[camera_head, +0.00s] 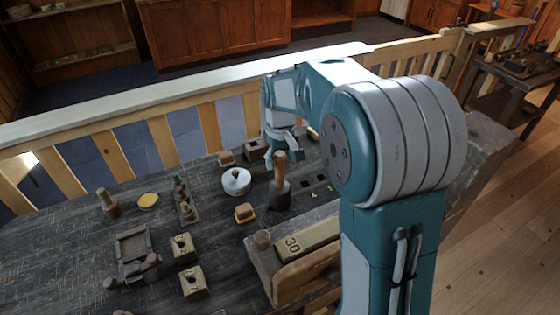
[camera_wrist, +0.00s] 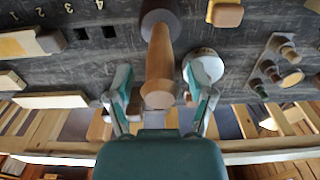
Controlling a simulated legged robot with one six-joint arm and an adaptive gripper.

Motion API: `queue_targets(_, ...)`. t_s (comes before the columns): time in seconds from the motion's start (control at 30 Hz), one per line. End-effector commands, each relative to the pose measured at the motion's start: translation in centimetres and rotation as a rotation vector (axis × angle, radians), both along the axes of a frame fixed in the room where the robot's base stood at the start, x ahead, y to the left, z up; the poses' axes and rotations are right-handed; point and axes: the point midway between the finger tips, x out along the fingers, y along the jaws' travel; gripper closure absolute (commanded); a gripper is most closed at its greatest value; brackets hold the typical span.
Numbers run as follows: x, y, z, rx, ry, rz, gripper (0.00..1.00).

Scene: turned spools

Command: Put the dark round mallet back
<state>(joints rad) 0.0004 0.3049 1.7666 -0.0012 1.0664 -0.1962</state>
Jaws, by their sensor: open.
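The dark round mallet (camera_head: 280,196) stands upright on its dark head on the bench, with its pale wooden handle pointing up. In the wrist view, the mallet (camera_wrist: 160,55) extends down the picture between my fingers, handle end nearest the camera. My gripper (camera_head: 281,150) is at the top of the handle from above. In the wrist view, my gripper (camera_wrist: 162,98) is open, with a finger on each side of the handle and gaps visible. Square dark holes (camera_head: 306,185) lie in the bench right of the mallet, with numbers painted near them; they also show in the wrist view (camera_wrist: 82,33).
A white round pot (camera_head: 237,182) and a yellow-based block (camera_head: 245,213) stand close left of the mallet. A bottle rack (camera_head: 185,203), numbered blocks (camera_head: 183,248) and a wooden tray (camera_head: 133,245) lie farther left. A thick plank marked 30 (camera_head: 308,238) is in front. A railing (camera_head: 110,151) runs behind.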

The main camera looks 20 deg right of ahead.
Motion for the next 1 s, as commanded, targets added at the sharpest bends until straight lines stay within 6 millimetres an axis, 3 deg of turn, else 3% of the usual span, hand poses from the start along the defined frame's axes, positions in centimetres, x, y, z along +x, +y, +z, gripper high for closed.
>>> queue_targets(0.43,0.1,0.0,8.9,0.0,-0.004,0.0,0.31)
queue_targets(0.73,-0.4,0.0,11.6,0.0,-0.005,-0.002,0.31)
queue_targets(0.87,-2.5,0.0,12.7,0.001,-0.046,-0.018,0.31)
queue_targets(1.0,-6.2,0.0,13.8,0.003,-0.116,-0.045,0.31)
